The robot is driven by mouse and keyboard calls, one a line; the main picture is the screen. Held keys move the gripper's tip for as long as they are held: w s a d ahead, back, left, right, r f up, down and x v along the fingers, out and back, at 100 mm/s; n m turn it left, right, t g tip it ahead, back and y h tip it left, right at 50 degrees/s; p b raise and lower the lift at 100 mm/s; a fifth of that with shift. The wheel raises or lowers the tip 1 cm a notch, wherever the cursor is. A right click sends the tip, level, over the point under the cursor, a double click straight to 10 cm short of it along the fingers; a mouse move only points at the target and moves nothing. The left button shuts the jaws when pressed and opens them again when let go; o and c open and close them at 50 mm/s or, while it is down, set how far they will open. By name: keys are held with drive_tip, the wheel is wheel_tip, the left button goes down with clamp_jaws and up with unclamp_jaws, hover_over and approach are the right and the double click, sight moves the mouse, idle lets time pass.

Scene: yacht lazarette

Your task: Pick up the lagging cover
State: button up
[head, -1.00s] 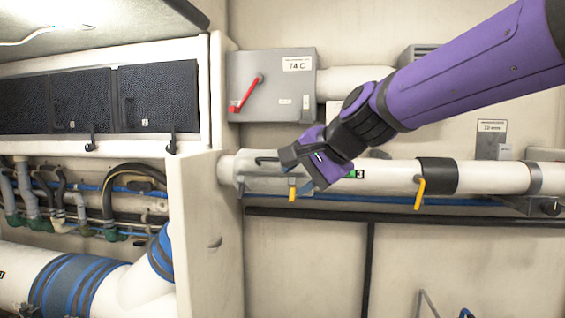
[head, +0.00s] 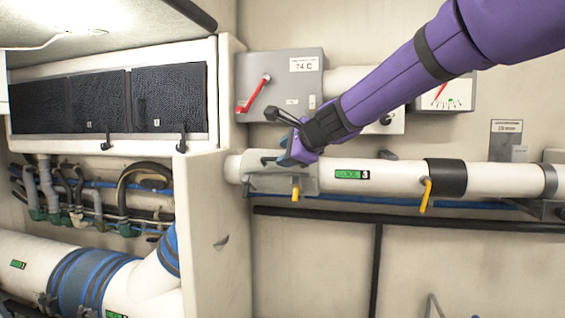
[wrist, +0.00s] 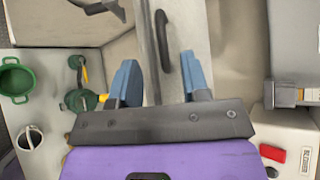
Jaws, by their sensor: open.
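The lagging cover looks to be the pale grey sleeve (head: 262,184) around the left end of the white pipe, with a black bar handle on it. In the wrist view the cover (wrist: 184,20) lies ahead, its black handle (wrist: 162,45) upright in the picture between the blue fingers. My gripper (head: 285,157) is over the cover's upper right part in the head view, close to the handle.
The white pipe (head: 395,176) runs right, with a black band (head: 446,177) and yellow levers. A grey box with a red lever (head: 255,92) is above the cover. A white partition (head: 212,245) stands close on the left. A blue line runs below the pipe.

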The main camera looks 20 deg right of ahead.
drive_tip(key=shift+x, duration=3)
drive_tip(key=shift+w+d+r, duration=0.1)
drive_tip(key=shift+d, duration=0.1)
drive_tip(key=shift+c, duration=0.3)
clamp_jaws()
